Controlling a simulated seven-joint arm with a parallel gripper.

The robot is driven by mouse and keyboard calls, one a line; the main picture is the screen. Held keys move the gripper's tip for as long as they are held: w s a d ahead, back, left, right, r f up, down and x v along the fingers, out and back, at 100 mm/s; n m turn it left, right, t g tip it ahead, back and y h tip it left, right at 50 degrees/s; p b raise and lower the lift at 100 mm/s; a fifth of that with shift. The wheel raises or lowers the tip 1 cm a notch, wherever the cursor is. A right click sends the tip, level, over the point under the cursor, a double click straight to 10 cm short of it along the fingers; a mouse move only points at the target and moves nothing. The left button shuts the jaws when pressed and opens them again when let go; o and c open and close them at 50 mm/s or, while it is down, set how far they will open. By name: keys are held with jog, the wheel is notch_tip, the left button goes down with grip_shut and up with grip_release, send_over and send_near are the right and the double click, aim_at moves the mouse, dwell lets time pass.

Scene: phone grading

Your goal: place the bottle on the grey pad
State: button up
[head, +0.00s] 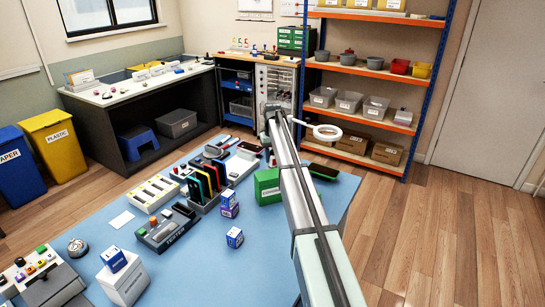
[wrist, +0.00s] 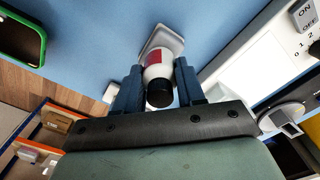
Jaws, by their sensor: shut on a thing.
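The bottle (wrist: 158,72) is white with a red label and a black cap. In the wrist view it sits between the two dark blue fingers of my gripper (wrist: 158,84), which is shut on it. Its cap points toward the camera. A pale grey, rounded square (wrist: 174,38), which looks like the grey pad, lies on the blue surface just beyond the bottle's far end and is partly hidden by it. I cannot tell whether the bottle touches it. In the head view my arm hides the bottle, the pad and my fingers.
A green-cased phone (wrist: 22,38) lies to the left in the wrist view. A white panel (wrist: 245,62) and an ON/OFF box (wrist: 305,15) are close on the right. In the head view, a green box (head: 267,186) and phone racks (head: 205,183) stand on the blue table (head: 195,265).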

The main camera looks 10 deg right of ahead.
jog(key=shift+f, duration=0.15)
jog(key=o, duration=1)
jog(key=shift+o, duration=0.2)
notch_tip(320, 180, up, 12)
jog(key=shift+r, duration=0.15)
